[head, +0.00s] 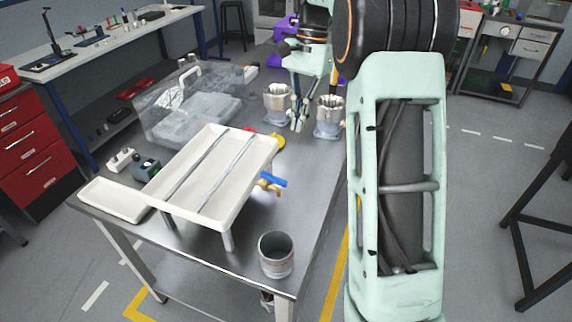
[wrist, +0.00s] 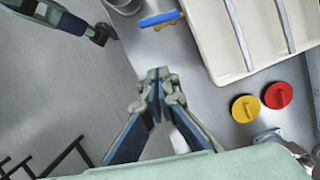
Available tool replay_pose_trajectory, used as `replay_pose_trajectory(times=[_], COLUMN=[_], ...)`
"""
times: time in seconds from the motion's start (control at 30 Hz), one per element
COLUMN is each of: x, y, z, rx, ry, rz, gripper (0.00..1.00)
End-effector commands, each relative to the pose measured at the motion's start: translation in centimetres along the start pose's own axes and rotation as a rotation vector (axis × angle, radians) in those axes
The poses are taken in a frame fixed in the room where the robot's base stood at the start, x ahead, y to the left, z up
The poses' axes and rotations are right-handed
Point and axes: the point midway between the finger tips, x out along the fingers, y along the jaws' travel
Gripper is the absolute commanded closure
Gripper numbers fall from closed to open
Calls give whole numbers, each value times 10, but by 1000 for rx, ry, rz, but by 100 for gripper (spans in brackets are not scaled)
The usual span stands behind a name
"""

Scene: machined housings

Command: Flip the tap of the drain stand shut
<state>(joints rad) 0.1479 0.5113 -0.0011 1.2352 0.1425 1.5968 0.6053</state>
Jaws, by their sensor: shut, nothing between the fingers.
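The drain stand (head: 262,160) is a white ribbed tray on legs, on the metal table. Its brass tap (head: 267,188) sticks out of the right side, with a blue lever (head: 273,180) on top. In the wrist view the blue lever (wrist: 160,19) points outward from the tray (wrist: 212,45), roughly in line with the brass body (wrist: 183,14). My gripper (head: 299,126) is shut and empty, beyond the tap near two metal housings. In the wrist view my gripper (wrist: 156,76) is apart from the lever, which lies ahead of the fingertips.
A grey cup (head: 276,255) stands near the table's front corner. Metal housings (head: 278,104) (head: 328,116) stand close to my gripper. A yellow cap (wrist: 245,108) and a red cap (wrist: 278,95) lie beside the tray. A clear-covered box (head: 190,105) is behind. Bare table lies right of the tap.

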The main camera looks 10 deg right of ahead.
Motion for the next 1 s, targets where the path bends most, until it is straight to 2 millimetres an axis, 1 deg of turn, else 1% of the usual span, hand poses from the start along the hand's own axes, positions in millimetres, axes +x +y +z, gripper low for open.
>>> replay_pose_trajectory(times=[0.17,0.27,0.63,0.67,0.8,0.9,1.0], x=[11,26,105,101,105,107,109], y=[0,1,1,0,1,1,0], z=[0,1,1,8,25,33,37], rx=[-1,-1,-2,-4,-3,-2,-2], ry=[-1,-2,-2,1,2,1,1], rz=[2,3,4,1,1,1,1], gripper=[100,100,100,100,100,100,100])
